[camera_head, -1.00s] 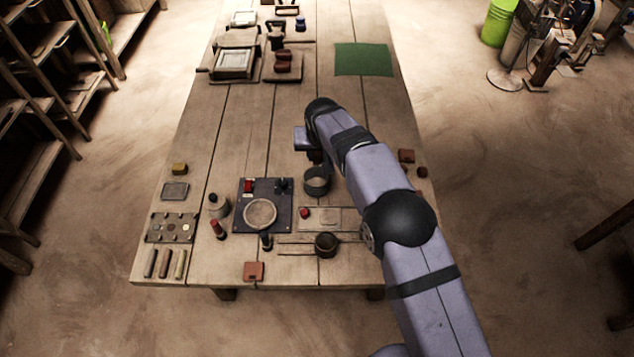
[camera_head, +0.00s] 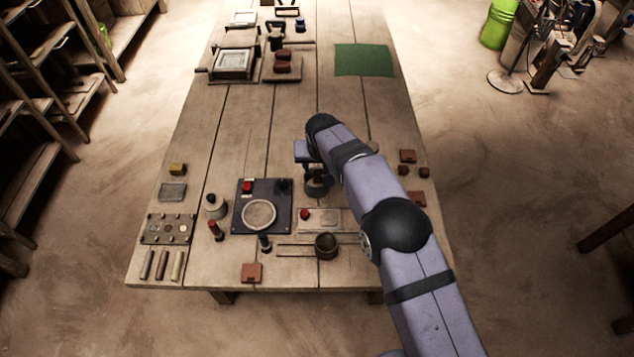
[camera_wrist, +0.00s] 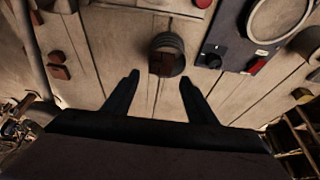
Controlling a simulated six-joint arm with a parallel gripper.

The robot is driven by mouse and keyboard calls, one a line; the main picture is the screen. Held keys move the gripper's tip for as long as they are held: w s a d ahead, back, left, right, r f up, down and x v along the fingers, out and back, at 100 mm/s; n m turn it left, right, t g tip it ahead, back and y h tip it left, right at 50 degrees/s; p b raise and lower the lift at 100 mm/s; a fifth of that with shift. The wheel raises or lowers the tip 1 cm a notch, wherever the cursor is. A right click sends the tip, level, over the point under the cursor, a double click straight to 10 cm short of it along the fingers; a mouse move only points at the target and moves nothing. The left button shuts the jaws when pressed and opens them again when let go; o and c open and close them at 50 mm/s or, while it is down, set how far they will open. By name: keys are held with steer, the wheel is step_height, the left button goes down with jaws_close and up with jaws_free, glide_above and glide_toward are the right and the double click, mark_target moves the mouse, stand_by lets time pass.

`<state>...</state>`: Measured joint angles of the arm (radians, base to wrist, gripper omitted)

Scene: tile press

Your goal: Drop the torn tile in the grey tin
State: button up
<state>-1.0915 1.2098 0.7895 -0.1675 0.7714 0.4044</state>
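The grey tin (camera_head: 318,190) stands on the table, partly hidden by my arm in the head view. It shows as a dark round tin (camera_wrist: 170,43) ahead of the fingers in the wrist view. A reddish-brown tile piece (camera_wrist: 166,64), which looks like the torn tile, shows within the tin's outline, toward its near side. How deep it sits I cannot tell. My gripper (camera_wrist: 160,88) is open, its two dark fingers wide apart with nothing between them. In the head view my gripper (camera_head: 311,168) is above the tin, partly hidden by the wrist.
A dark panel (camera_head: 281,218) with a round dish lies left of the tin. A brown cup (camera_head: 326,245) stands in front. Several reddish pieces, one a square tile (camera_head: 407,156), lie at the right edge. A green mat (camera_head: 364,60) lies farther back.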

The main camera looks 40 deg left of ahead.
steer(key=shift+r, duration=0.1)
stand_by(0.3)
steer(key=b+v, duration=0.2)
steer(key=v, duration=0.5)
stand_by(0.3)
stand_by(0.3)
steer(key=w+d+r+m+h, duration=0.1)
steer(key=w+d, duration=0.2)
steer(key=d, duration=0.8)
steer(key=w+d+r+m+g+h, duration=0.1)
steer(key=w+d+m, duration=0.15)
steer(key=d, duration=0.95)
steer(key=w+d+r+m+h, duration=0.1)
steer(key=w+d, duration=0.2)
steer(key=d, duration=0.8)
steer(key=s+d+f+m+g, duration=0.2)
steer(key=s+d+m, duration=0.2)
steer(key=s+d, duration=1.4)
steer(key=d, duration=0.4)
steer(key=shift+d+f, duration=0.25)
steer(key=shift+f, duration=0.05)
